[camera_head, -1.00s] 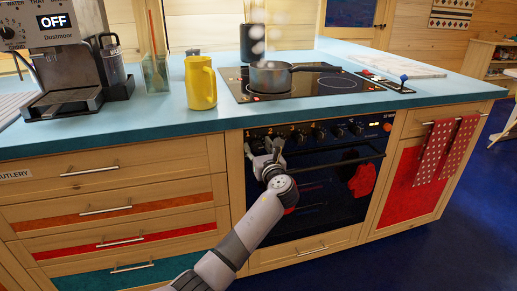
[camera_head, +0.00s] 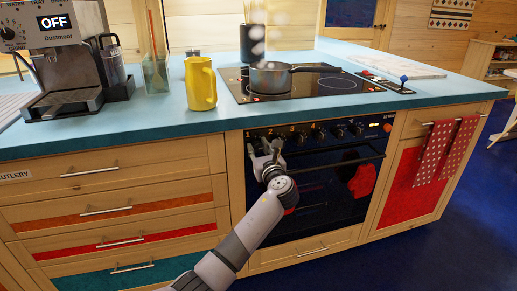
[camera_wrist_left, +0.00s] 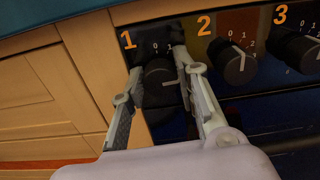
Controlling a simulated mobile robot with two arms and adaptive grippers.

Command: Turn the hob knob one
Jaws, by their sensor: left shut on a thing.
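Knob one is the dark round hob knob (camera_wrist_left: 160,84) beside the orange 1 at the left end of the oven's control panel. My left gripper (camera_wrist_left: 157,68) has one finger on each side of this knob and is shut on it. In the head view my left gripper (camera_head: 266,147) is at the left end of the panel and largely hides knob one. The fingers partly cover the knob's scale, and I cannot read its setting. My right gripper is not in view.
Knob two (camera_wrist_left: 238,60) and knob three (camera_wrist_left: 298,48) are close to the right. A grey pot (camera_head: 270,77) stands on the black hob (camera_head: 338,83) above. A yellow jug (camera_head: 201,85) stands left of the hob. A oven handle (camera_head: 345,162) runs below the panel.

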